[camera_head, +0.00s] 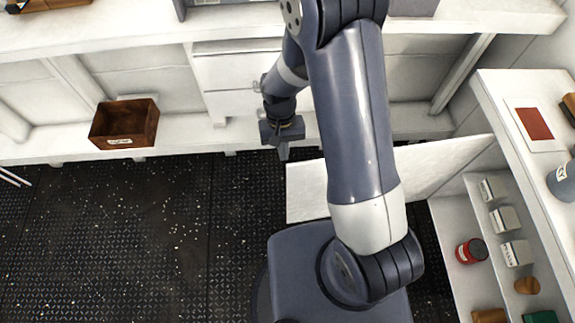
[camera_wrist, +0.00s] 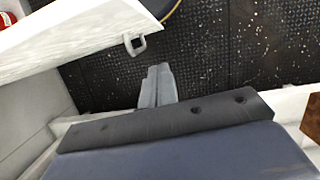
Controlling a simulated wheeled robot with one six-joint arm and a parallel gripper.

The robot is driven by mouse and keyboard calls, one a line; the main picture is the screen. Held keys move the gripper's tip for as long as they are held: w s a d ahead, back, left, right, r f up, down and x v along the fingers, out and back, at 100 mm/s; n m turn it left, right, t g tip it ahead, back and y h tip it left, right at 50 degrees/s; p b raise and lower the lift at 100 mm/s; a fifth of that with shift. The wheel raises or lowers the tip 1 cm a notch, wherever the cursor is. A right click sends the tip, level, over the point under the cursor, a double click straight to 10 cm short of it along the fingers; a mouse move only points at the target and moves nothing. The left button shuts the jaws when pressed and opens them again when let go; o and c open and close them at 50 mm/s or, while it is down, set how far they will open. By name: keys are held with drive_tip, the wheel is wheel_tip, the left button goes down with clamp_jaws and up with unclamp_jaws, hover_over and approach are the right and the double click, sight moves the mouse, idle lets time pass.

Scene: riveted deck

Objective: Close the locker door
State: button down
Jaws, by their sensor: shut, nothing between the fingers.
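The white locker door (camera_head: 432,166) stands swung open from the locker (camera_head: 452,222) at the right, whose shelves are exposed. The door reaches out behind my arm, which hides part of it. In the wrist view the door (camera_wrist: 75,40) fills the upper left, with a small grey handle (camera_wrist: 135,44) near its free edge. My gripper (camera_head: 283,152) is off the door's free end, near the back bench. In the wrist view my gripper (camera_wrist: 158,80) is shut and empty, with its fingertips below the handle and apart from it.
A brown wooden box (camera_head: 124,124) sits on the low ledge at the back left. White drawers (camera_head: 238,80) stand behind my arm. The locker holds a red jar (camera_head: 471,251) and several white boxes. The dark riveted floor (camera_head: 130,220) at the left is clear.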

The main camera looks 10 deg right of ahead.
drive_tip(key=shift+s+d+f+p, duration=0.1)
drive_tip(key=shift+s+f+p, duration=0.25)
drive_tip(key=shift+s, duration=0.75)
drive_tip(key=shift+s+d+f+p, duration=0.15)
drive_tip(key=shift+s+f, duration=0.4)
drive_tip(key=shift+s, duration=0.55)
drive_tip(key=shift+a, duration=0.1)
drive_tip(key=shift+s, duration=0.1)
